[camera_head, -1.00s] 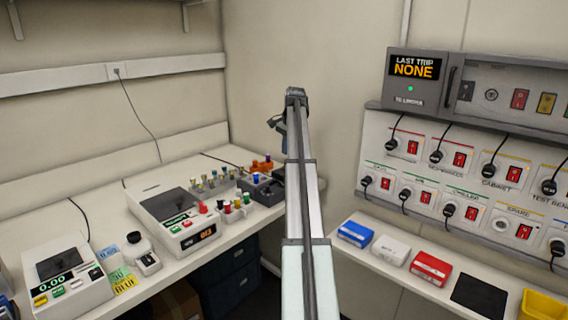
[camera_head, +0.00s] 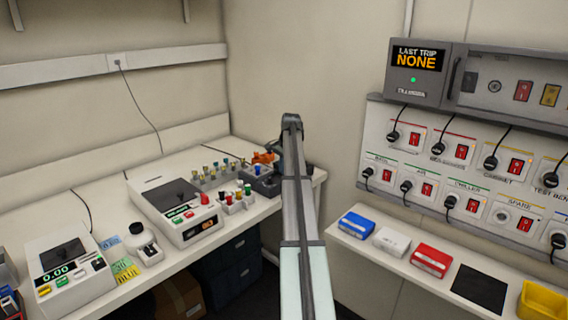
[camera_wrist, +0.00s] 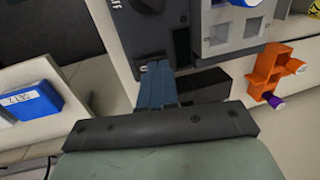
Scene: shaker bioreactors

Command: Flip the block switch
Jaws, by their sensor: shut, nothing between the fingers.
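A dark grey unit (camera_wrist: 145,42) with a dark switch or knob (camera_wrist: 148,6) and partly cut-off "FF" lettering lies at the top of the wrist view. I cannot tell the switch's position. In the head view a dark grey unit (camera_head: 265,187) stands at the right end of the left bench, partly behind my arm. My gripper (camera_wrist: 155,66) has its blue fingers shut together and empty, with the tips at the unit's near edge. I cannot tell whether they touch it. In the head view the fingers are mostly hidden by my arm.
An orange holder (camera_wrist: 265,70) and a pale grey rack (camera_wrist: 235,28) lie right of the fingers. A blue box (camera_wrist: 30,102) is on the left in the wrist view. A wall panel (camera_head: 480,165) with red switches and plugs stands right, above a shelf (camera_head: 400,262).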

